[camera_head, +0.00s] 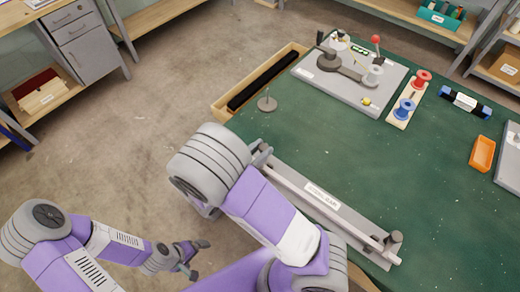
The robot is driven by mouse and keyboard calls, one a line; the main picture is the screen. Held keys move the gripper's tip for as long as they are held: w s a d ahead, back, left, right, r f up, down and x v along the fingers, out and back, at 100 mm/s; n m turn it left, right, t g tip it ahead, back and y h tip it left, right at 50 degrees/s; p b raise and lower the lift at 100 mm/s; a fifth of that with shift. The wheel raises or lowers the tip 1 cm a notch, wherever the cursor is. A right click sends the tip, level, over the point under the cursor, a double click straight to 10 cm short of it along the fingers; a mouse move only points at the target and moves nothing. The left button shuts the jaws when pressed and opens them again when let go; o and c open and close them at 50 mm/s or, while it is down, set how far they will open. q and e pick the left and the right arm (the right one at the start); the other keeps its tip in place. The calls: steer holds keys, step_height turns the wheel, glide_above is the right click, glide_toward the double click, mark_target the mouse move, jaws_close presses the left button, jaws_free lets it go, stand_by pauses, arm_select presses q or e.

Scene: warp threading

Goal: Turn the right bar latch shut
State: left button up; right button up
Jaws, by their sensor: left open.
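A long grey metal bar assembly (355,222) with a white label lies along the green table's near edge. At its right end stands a round grey post or knob (395,238), which seems to be the right bar latch. Its exact turn is too small to tell. The left end of the bar is partly hidden behind my right arm. My left gripper (196,257) is open and empty, low over the floor and well left of the bar. My right arm crosses the picture's middle, and its gripper is hidden behind its own links.
A grey board (345,84) with an arm, a red-knobbed lever and spools stands at the back. The green table (420,185) is clear between.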

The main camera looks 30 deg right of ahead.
steer(key=c, duration=0.4)
steer(key=m+g+p, duration=0.1)
steer(key=g+p, duration=0.1)
steer(key=shift+w+r+m+g+h, duration=0.2)
steer(key=shift+m+g+h, duration=0.1)
steer(key=shift+m+g, duration=0.1)
steer(key=shift+c, duration=0.2)
steer(key=shift+w+m+g+p, duration=0.1)
steer(key=shift+m+g+p, duration=0.75)
steer(key=shift+g, duration=0.35)
steer(key=shift+f+m+g+p, duration=0.15)
steer(key=shift+m+g+p, duration=0.3)
steer(key=shift+g, duration=0.55)
steer(key=o, duration=1.1)
steer(key=shift+c, duration=0.2)
steer(key=shift+a, duration=0.1)
steer(key=a+p, duration=0.1)
steer(key=a, duration=0.6)
steer(key=shift+w+a, duration=0.25)
steer(key=shift+w, duration=0.05)
